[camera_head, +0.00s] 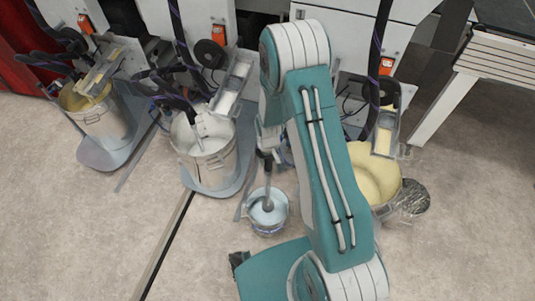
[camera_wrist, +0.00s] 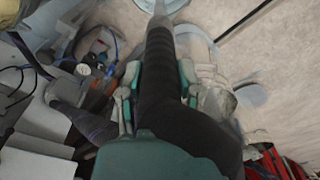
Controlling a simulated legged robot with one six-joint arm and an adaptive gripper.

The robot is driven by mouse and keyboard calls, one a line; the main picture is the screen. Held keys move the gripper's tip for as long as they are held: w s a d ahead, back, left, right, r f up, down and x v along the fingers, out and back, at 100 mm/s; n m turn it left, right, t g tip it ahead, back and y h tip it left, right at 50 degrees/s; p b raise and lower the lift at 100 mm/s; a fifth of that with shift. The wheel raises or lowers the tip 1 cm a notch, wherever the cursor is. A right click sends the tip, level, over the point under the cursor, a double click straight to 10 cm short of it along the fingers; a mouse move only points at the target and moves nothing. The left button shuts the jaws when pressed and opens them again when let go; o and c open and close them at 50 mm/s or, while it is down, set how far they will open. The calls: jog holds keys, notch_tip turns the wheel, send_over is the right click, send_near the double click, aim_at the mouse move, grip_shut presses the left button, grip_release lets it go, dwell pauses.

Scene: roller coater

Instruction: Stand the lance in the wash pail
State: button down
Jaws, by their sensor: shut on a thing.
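The lance has a black grip (camera_wrist: 160,60) and a grey shaft that shows in the head view (camera_head: 268,186). It stands nearly upright. Its lower end reaches into the mouth of the small pale wash pail (camera_head: 268,225), which stands on the floor left of my arm. Part of the pail also shows at the top of the wrist view (camera_wrist: 176,6). My gripper (camera_wrist: 160,88) is shut on the lance's black grip, above the pail. In the head view my gripper (camera_head: 267,143) is partly hidden behind my arm. I cannot tell whether the tip touches the pail's bottom.
A large white bucket (camera_head: 212,170) on a grey base stands left of the pail. Another bucket (camera_head: 100,122) is farther left. A bucket of yellow paint (camera_head: 374,180) stands right of my arm. Machine cabinets (camera_head: 360,50) line the back. The floor (camera_head: 90,230) at front left is clear.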

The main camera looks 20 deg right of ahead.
aim_at(268, 187)
jog(key=shift+f, duration=11.2)
jog(key=shift+c, duration=1)
grip_release()
notch_tip(268, 187, up, 12)
jog(key=shift+f, duration=0.1)
